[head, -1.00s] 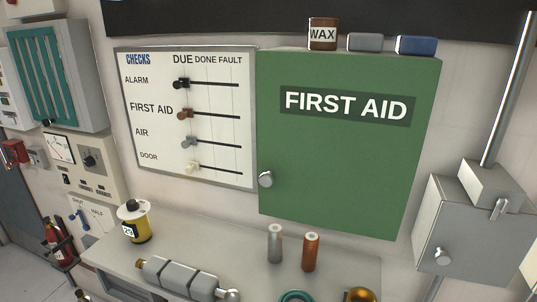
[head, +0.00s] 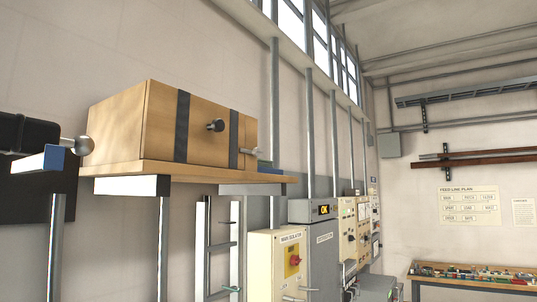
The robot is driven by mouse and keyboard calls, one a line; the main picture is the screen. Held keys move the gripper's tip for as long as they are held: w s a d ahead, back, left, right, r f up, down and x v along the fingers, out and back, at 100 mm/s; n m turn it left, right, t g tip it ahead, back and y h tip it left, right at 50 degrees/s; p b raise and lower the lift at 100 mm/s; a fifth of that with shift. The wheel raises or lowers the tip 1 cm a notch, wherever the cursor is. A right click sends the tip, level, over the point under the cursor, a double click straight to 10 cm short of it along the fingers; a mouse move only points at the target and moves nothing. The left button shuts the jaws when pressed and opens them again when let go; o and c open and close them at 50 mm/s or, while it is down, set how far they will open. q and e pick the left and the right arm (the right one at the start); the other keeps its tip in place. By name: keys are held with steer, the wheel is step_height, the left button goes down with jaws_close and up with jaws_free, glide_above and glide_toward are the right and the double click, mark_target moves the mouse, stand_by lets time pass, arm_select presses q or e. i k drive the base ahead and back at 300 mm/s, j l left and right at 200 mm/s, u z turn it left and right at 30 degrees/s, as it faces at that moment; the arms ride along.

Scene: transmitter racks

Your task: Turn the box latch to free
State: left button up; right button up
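A wooden box (head: 165,130) with two dark straps stands on a wooden shelf (head: 190,172) at the left. A dark round knob (head: 215,125) sticks out of its front between the straps. A small metal lever (head: 250,152) shows low at its right end. I cannot tell whether either is the latch, or how it is set. Neither of my grippers is in view.
A dark panel (head: 25,145), a blue block (head: 50,160) and a grey ball (head: 84,145) are left of the box. A bench (head: 470,286) stands at the far right.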

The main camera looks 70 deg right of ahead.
mark_target(256, 152)
steer(key=z, duration=0.5)
steer(key=k+z, duration=0.1)
steer(key=z, duration=0.85)
steer(key=l+z, duration=0.15)
steer(key=z, duration=0.35)
steer(key=k, duration=0.05)
